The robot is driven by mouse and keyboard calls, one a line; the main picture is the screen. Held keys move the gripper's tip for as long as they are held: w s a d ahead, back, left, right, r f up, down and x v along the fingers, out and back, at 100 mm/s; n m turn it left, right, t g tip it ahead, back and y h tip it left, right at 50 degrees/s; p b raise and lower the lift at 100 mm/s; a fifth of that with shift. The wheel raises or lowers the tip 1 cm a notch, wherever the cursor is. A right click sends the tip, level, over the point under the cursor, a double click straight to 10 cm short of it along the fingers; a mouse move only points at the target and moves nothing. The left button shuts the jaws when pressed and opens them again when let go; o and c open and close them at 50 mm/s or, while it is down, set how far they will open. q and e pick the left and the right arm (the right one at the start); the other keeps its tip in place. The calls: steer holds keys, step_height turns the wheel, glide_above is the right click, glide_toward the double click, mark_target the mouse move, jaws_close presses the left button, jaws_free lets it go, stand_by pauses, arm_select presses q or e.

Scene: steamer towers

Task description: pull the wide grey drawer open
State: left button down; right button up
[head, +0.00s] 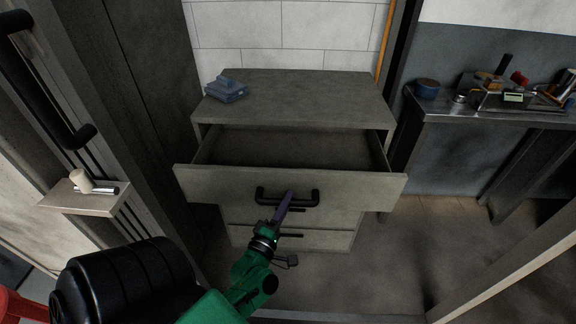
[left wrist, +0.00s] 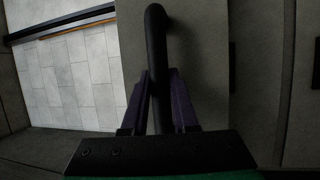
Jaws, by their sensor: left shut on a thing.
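The wide grey drawer (head: 230,185) is the top one of a grey cabinet (head: 300,85). It stands pulled out, and its empty-looking inside shows. A black bar handle (head: 305,202) is on its front; the bar also shows in the left wrist view (left wrist: 156,30). My left gripper (head: 284,204) reaches the handle from below in the head view. Its purple fingers (left wrist: 160,98) are shut on the bar, one on each side. My right gripper is not in view.
Folded blue cloths (head: 226,90) lie on the cabinet top. Lower drawers (head: 250,236) are shut. A metal table (head: 480,115) with several items stands right. A small shelf (head: 80,200) and a large black handle (head: 45,80) are at left. The floor (head: 390,270) in front is mostly clear.

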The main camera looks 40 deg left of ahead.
arm_select(q)
steer(key=shift+s+d, duration=1.05)
steer(key=shift+s, duration=0.3)
steer(key=c, duration=0.7)
jaws_free()
steer(key=shift+s+f, duration=0.2)
steer(key=shift+s, duration=0.1)
steer(key=b+v, duration=0.2)
steer(key=v, duration=1.1)
steer(key=shift+s+d, duration=0.2)
steer(key=shift+s, duration=0.2)
